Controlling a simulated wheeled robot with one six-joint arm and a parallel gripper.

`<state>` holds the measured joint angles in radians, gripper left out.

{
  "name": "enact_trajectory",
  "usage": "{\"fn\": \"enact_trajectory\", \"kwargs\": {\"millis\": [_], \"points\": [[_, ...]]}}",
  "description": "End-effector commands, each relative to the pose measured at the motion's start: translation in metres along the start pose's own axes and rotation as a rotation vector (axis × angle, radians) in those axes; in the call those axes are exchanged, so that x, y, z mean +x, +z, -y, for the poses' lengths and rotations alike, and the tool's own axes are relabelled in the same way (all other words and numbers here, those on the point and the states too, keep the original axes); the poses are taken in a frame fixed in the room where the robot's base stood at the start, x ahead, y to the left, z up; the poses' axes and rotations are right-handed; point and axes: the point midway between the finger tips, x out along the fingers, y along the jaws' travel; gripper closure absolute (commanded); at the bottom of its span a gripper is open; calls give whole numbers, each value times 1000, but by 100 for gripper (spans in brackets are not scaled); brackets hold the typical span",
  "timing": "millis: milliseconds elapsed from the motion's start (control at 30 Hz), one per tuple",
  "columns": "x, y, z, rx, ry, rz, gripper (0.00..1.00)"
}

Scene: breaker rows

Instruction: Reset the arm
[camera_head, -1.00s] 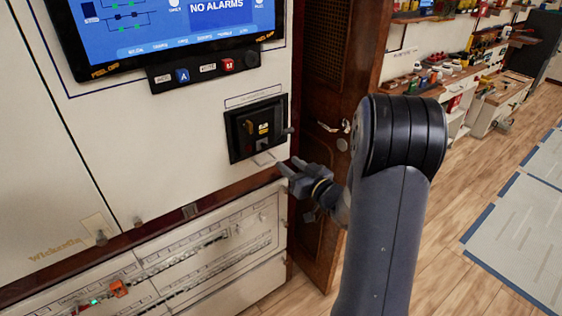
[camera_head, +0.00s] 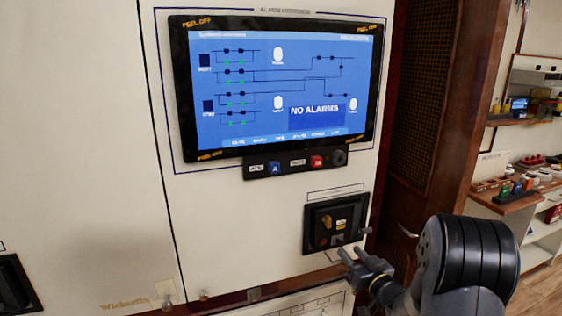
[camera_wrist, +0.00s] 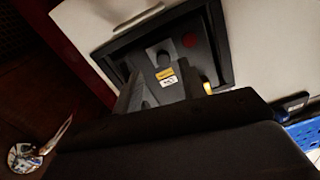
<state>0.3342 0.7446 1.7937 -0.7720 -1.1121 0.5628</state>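My gripper (camera_head: 352,254) is just below and to the right of a black recessed switch panel (camera_head: 311,229) on the white cabinet, empty. Its two grey fingers look apart. The panel holds a yellow handle or knob, small labels and a red spot. I cannot tell whether the gripper touches anything.
A screen reading "NO ALARMS" (camera_head: 317,113) hangs above the panel, over a strip with a blue button (camera_head: 275,168) and a red button (camera_head: 316,162). A dark wooden door frame (camera_head: 470,90) stands right of the cabinet. Shelves with small items (camera_head: 520,183) are further right.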

Motion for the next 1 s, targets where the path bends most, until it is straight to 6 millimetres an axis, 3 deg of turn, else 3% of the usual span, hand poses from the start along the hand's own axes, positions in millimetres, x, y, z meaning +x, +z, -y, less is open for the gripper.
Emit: {"fn": "enact_trajectory", "kwargs": {"millis": [100, 267, 1000], "points": [[21, -1, 2, 0, -3, 1, 60], [38, -1, 1, 0, -2, 0, 60], [34, -6, 13, -2, 4, 2, 60]]}}
